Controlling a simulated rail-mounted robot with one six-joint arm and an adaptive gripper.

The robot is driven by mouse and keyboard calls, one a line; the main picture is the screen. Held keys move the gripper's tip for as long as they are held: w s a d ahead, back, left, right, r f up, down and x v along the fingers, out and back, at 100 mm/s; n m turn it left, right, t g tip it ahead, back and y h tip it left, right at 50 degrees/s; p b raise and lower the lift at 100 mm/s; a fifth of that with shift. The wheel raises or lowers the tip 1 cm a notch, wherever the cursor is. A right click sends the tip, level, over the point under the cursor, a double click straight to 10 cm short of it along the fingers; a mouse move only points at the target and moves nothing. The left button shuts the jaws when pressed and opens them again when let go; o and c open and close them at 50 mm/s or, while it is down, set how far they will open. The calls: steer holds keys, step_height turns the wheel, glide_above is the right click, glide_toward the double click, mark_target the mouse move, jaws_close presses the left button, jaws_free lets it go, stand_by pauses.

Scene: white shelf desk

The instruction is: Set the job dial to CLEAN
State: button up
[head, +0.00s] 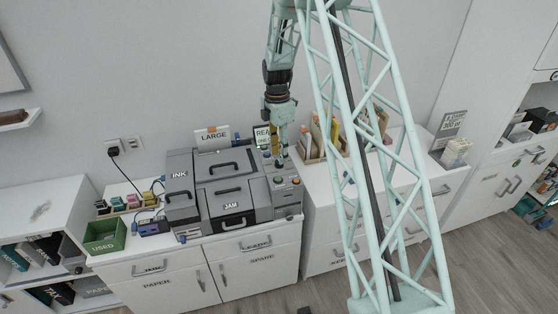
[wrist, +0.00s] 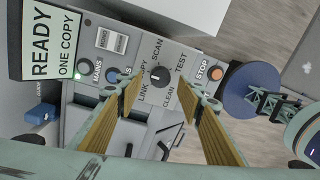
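The job dial (wrist: 158,88) is a dark round knob on the grey control panel (wrist: 82,101) in the wrist view. Labels around it include SCAN, TEST, CLEAN and LINK; CLEAN is printed at its lower right. A small white mark shows on the dial, but I cannot tell for sure which label it points at. My gripper (wrist: 170,100) is open, its two fingers apart with the dial showing between their tips. I cannot tell whether either finger touches it. In the head view my gripper (head: 279,163) points down over the right side of the grey machine (head: 220,190).
A display (wrist: 50,42) reads READY, ONE COPY. File holders (head: 325,135) stand right of the machine; a green USED bin (head: 105,237) stands left.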

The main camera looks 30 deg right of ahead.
steer(key=shift+s+f, duration=0.1)
steer(key=shift+f, duration=1.5)
steer(key=shift+c, duration=0.2)
steer(key=c, duration=0.8)
